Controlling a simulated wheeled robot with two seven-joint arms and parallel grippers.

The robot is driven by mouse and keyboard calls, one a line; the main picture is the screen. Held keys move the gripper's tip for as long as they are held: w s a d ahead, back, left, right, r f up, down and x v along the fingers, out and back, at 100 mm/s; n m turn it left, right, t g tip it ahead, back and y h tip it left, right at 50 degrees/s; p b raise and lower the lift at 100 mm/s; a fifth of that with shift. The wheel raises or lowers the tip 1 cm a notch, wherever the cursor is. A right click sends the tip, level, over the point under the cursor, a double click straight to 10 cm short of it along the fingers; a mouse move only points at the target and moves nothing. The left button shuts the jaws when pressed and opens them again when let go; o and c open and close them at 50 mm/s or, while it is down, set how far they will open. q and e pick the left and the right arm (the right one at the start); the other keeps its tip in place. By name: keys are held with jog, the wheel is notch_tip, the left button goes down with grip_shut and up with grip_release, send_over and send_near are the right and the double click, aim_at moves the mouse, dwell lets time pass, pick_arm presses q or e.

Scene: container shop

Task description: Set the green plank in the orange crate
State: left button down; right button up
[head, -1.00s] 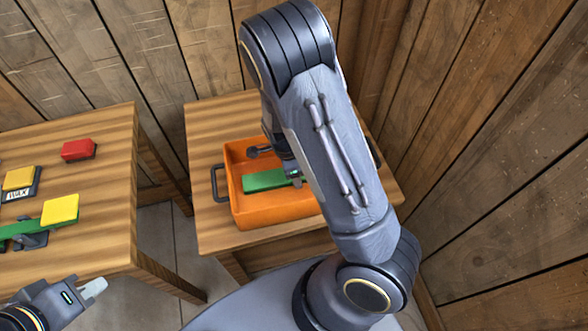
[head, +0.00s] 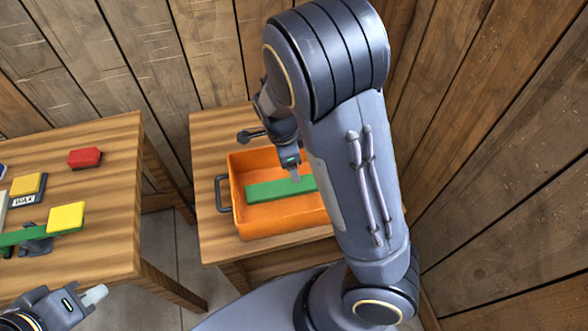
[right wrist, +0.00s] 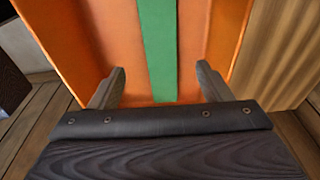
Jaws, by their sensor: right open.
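The green plank (head: 280,190) lies inside the orange crate (head: 285,220) on the small wooden table at the centre. In the right wrist view the plank (right wrist: 158,45) shows between my fingers and apart from both, with the crate (right wrist: 205,40) floor and walls around it. My right gripper (head: 294,177) is over the crate, open and empty; in the wrist view its two fingers (right wrist: 160,85) stand wide apart. The plank's right end is hidden behind my right arm in the head view. My left gripper (head: 95,295) is at the lower left, away from the crate; its jaw opening is unclear.
The left table (head: 100,230) bears a red block (head: 85,157), a yellow block on a dark WAX block (head: 25,197), and another yellow block (head: 66,217) at the end of a green strip (head: 25,237). A gap separates the tables. Plank walls stand behind and right.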

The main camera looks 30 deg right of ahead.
jog(key=s+a+r+n+t+y, duration=0.2)
jog(key=s+r+n+t+y, duration=0.3)
jog(key=s+r+n, duration=1)
jog(key=s+n+t, duration=0.1)
jog(key=s+n, duration=0.1)
jog(key=n, duration=0.2)
jog(key=shift+s+a+r+n, duration=0.2)
jog(key=shift+s+n, duration=0.05)
jog(key=shift+n, duration=0.05)
